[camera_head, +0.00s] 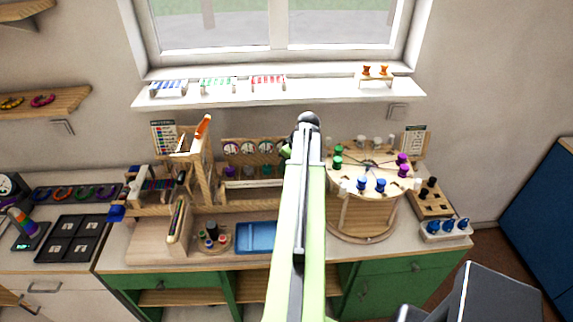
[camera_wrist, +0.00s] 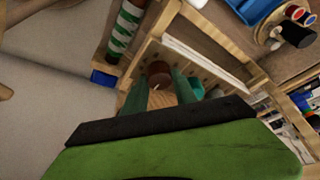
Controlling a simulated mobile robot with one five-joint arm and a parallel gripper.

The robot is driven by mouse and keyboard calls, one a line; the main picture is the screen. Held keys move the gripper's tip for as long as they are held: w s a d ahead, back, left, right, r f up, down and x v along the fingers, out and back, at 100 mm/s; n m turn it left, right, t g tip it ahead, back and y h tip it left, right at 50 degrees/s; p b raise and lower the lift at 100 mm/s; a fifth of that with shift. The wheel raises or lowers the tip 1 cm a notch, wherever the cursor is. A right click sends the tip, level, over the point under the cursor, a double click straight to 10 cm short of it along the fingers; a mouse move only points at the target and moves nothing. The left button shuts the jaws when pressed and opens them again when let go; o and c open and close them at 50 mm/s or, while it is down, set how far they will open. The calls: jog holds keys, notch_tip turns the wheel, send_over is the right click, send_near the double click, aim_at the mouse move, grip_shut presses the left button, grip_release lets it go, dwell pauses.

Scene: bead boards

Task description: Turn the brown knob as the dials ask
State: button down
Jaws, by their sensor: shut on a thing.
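The brown knob (camera_wrist: 158,70) shows in the wrist view between the two green fingers of my gripper (camera_wrist: 166,85), which is shut on it. In the head view the knob is hidden behind my arm. The wooden dial board (camera_head: 238,160) stands at the back of the counter. Several round dials (camera_head: 248,147) sit in a row on it, with a purple knob (camera_head: 229,171) and a teal knob (camera_head: 266,169) below. The dial pointers are too small to read surely.
A blue tray (camera_head: 256,238) lies in front of the board. A wooden rack (camera_head: 200,170) stands to its left. A round stand (camera_head: 368,215) with coloured pegs is to its right. A shelf (camera_head: 330,92) runs above, under the window.

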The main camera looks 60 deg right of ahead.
jog(key=c, duration=1)
grip_release()
jog(key=p+v, duration=1.6)
jog(key=v, duration=0.1)
jog(key=shift+r, duration=0.25)
jog(key=shift+d, duration=0.1)
